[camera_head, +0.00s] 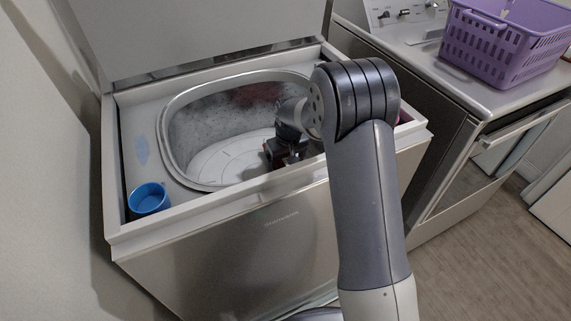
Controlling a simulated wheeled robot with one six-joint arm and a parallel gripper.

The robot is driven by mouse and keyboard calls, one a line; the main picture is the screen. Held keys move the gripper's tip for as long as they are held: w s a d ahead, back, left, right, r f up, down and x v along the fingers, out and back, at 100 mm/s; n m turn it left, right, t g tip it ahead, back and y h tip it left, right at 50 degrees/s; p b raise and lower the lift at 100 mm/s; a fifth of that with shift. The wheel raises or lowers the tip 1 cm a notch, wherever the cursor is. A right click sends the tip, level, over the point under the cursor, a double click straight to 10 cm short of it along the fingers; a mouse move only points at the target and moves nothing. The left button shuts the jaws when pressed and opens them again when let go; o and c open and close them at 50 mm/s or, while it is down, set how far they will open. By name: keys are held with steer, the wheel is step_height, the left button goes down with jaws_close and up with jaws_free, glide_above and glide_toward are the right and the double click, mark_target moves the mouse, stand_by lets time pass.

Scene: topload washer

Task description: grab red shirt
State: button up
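A dark red cloth (257,95), which looks like the red shirt, lies against the far inner wall of the washer tub, partly among grey-white suds. The open top-load washer (140,240) stands in front of me with its lid raised. My gripper (284,160) points down into the tub opening, near its front right side. The cloth is behind and to the left of it, apart from it in the picture. My wrist and arm hide the right part of the tub. The fingers are dark and small, so I cannot tell whether they are open or shut.
A blue cup (148,199) stands on the washer's front left corner. A purple laundry basket (505,42) sits on the machine (455,85) to the right. The tub rim (172,160) surrounds my gripper. A small pinkish thing (404,118) shows behind my arm. A wall is close on the left.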

steer(key=c, duration=1.2)
steer(key=shift+r, duration=0.1)
